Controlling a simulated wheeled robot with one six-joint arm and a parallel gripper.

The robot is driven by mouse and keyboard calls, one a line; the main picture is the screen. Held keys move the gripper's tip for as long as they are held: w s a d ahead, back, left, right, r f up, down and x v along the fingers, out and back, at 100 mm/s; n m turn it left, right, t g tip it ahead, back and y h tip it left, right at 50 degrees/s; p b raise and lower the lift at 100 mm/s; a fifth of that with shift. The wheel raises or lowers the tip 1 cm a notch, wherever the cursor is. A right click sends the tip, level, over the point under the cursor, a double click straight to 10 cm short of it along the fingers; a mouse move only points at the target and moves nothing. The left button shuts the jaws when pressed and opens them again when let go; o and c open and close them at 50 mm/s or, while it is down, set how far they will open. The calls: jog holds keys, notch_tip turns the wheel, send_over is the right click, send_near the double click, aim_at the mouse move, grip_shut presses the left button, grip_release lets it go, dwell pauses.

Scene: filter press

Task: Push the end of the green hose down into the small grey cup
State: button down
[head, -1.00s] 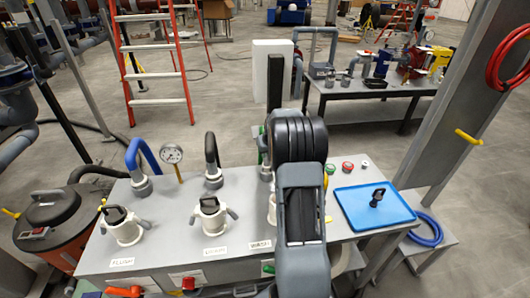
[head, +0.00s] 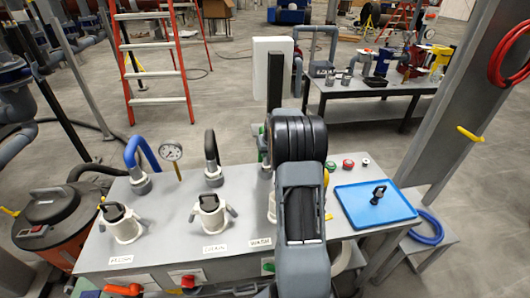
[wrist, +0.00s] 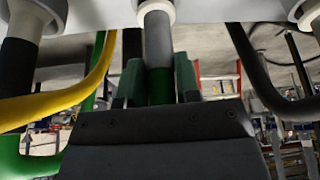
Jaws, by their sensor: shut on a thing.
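In the wrist view, which looks upside down, my gripper (wrist: 159,80) is shut on the green hose (wrist: 160,88), with a green-grey finger on each side. The small grey cup (wrist: 158,40) is in line with the hose, on a white ring at the bench top. The hose end meets the cup's mouth; how deep it sits I cannot tell. In the head view my arm hides the gripper and most of the cup. A bit of green hose (head: 262,146) shows left of the arm.
Left of my arm, a blue hose (head: 139,150) and a black hose (head: 211,146) stand in similar fittings beside a gauge (head: 171,151). A yellow hose (wrist: 70,98) passes near my gripper in the wrist view. A blue tray (head: 352,212) lies at the bench's right.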

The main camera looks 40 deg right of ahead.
jog(key=c, duration=0.8)
grip_release()
jog(key=shift+f, duration=0.1)
jog(key=shift+o, duration=0.2)
jog(key=v, duration=1.4)
jog(key=s+a+r+n+p, duration=0.1)
jog(key=s+a+p, duration=0.2)
jog(key=s+a, duration=0.6)
jog(key=s+a+r+n+y+p, duration=0.1)
jog(key=s+a+r+n+p, duration=0.1)
jog(key=s+a, duration=0.8)
jog(key=a+p, duration=0.1)
jog(key=a, duration=0.6)
jog(key=shift+s+n+g, duration=0.3)
jog(key=shift+s+g, duration=0.05)
jog(key=shift+g, duration=0.05)
